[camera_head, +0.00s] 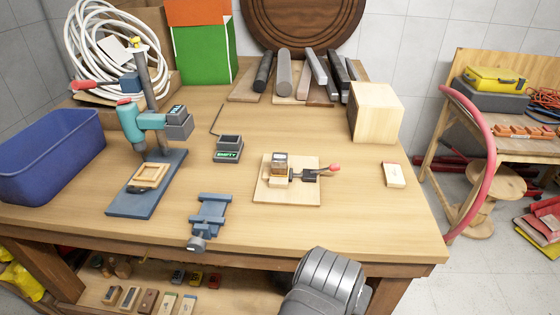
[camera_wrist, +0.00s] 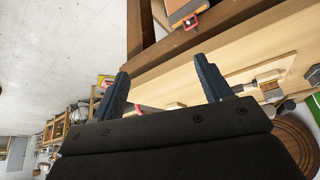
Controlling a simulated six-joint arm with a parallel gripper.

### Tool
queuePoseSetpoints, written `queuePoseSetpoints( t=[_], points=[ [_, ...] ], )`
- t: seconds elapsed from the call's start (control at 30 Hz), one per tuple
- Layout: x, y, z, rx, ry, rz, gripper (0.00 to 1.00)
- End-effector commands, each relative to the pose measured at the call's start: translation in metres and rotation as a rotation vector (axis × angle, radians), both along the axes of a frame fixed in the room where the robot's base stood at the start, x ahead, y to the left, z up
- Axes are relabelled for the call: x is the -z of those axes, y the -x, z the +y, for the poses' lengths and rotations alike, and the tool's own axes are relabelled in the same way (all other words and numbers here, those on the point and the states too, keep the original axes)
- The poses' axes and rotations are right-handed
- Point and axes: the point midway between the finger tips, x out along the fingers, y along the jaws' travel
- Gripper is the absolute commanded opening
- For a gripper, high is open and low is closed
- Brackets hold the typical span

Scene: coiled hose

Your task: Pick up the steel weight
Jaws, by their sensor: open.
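No piece is plainly marked as the steel weight, and I cannot tell for certain which it is. A small block with a greyish top (camera_head: 280,160) sits at the clamp with a red handle (camera_head: 326,169), on a light wooden board. It is too small to make out its material. A small scale (camera_head: 228,149) reads "EMPTY" and has a bare top. My gripper (camera_wrist: 162,65) is open in the wrist view, its two dark fingers apart with nothing held between them. In the head view my grey arm shows at the bottom; the fingers are hidden.
A drill press (camera_head: 140,125), a blue bin (camera_head: 50,155) and a blue vise (camera_head: 210,215) stand left. A pale wooden block (camera_head: 375,112) and a small labelled block (camera_head: 394,174) are right. Bars lie at the back by a coiled hose (camera_head: 100,40). The front right tabletop is clear.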

Motion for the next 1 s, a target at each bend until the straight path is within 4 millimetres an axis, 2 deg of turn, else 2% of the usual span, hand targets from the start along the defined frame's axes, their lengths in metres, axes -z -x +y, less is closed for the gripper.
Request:
queuePoseSetpoints(
  t=[0.2,0.27,0.37,0.5,0.7,1.0],
  points=[
    [-0.005,-0.003,-0.002,-0.009,0.008,0.002,0.71],
    [-0.013,-0.009,-0.006,-0.029,0.023,0.010,0.71],
    [-0.040,-0.027,-0.020,-0.090,0.074,0.029,0.71],
    [-0.090,-0.066,-0.048,-0.223,0.175,0.081,0.71],
    [-0.155,-0.125,-0.091,-0.421,0.317,0.171,0.71],
    [-0.228,-0.218,-0.158,-0.706,0.507,0.325,0.71]
  ],
)
